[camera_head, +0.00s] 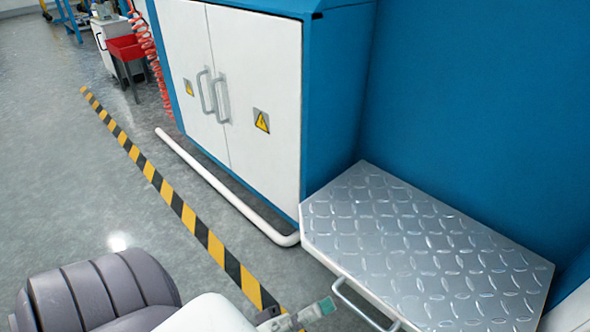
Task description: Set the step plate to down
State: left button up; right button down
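The step plate (420,250) is a grey diamond-pattern metal plate with a pale rim, at the lower right. It lies flat, or close to it, against the blue machine wall. A pale bar handle (358,306) sits on its front edge and is cut by the bottom of the frame. My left gripper (318,312) is at the bottom edge, just left of the handle and apart from it in the picture. Only a small greenish-grey part of it shows, so its opening is hidden. My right gripper is not in view.
A white two-door cabinet (245,145) in a blue housing stands left of the plate. A white floor rail (215,185) runs before it. Yellow-black tape (165,190) crosses the open grey floor. A red bin (127,47) stands at the back left.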

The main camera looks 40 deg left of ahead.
pick_arm(q)
jog(key=v, duration=0.5)
jog(key=shift+w+f, duration=0.15)
jog(key=shift+f, duration=0.5)
dwell(0.5)
